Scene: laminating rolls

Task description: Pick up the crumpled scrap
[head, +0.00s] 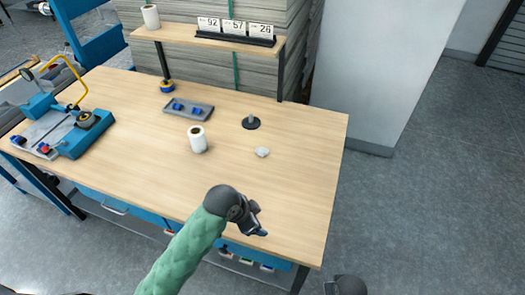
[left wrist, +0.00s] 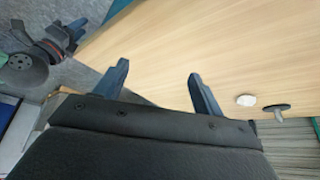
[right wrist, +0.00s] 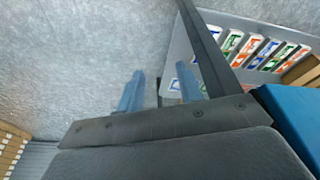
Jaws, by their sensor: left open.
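The crumpled scrap (head: 262,152) is a small white lump on the wooden table (head: 150,160), right of the white roll and in front of a black disc with a peg. It also shows in the left wrist view (left wrist: 246,100), just right of the right finger and farther off. My left gripper (head: 259,220) is over the table's front part, nearer the front edge than the scrap and apart from it. Its fingers (left wrist: 158,70) are spread, with only bare tabletop between. My right gripper's fingers (right wrist: 160,68) stand apart and empty, off the table.
Near the scrap are the black disc with a peg (head: 251,122), a white roll (head: 197,139) and a grey tray with blue pieces (head: 188,109). A blue machine (head: 65,125) stands at left. A shelf (head: 205,36) runs along the back. The tabletop around the scrap is clear.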

